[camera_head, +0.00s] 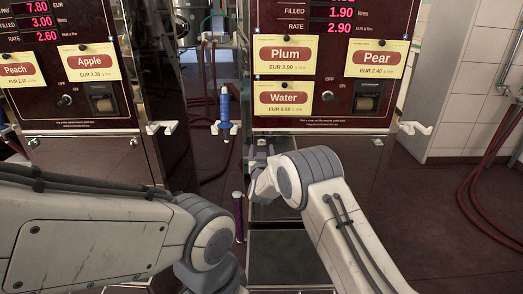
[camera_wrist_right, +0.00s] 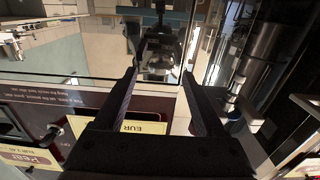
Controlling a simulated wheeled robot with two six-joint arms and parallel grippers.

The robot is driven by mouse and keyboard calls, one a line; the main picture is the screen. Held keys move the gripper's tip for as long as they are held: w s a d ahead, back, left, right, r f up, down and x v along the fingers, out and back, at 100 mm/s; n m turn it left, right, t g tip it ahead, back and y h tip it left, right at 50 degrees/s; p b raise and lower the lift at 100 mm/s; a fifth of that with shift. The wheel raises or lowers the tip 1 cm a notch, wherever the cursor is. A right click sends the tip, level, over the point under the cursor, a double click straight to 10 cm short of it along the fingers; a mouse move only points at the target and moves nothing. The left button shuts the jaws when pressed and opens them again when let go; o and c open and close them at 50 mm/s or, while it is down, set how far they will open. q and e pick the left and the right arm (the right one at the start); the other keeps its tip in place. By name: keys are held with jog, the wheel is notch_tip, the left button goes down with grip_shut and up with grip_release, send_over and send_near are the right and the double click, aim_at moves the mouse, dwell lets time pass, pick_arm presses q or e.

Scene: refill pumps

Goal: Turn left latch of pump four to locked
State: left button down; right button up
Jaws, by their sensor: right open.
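The pump on the right (camera_head: 330,60) bears Plum, Pear and Water labels; no pump number is readable. Its lower front is a shiny metal panel (camera_head: 375,152). My right arm reaches up to the left edge of this panel, just below the maroon face. My right gripper (camera_wrist_right: 160,74) is open, with nothing seen between its fingers; the wrist shows in the head view, but the fingers are mostly hidden there. In the right wrist view the fingers point at a mirror-like surface with a dark reflection. I cannot clearly make out the left latch. My left gripper is out of view.
A second pump (camera_head: 60,80) with Peach and Apple labels stands at the left. A blue nozzle (camera_head: 225,108) hangs between the pumps. White holders (camera_head: 414,128) stick out at the pump sides.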

jog(key=shift+w, duration=0.95)
grip_shut()
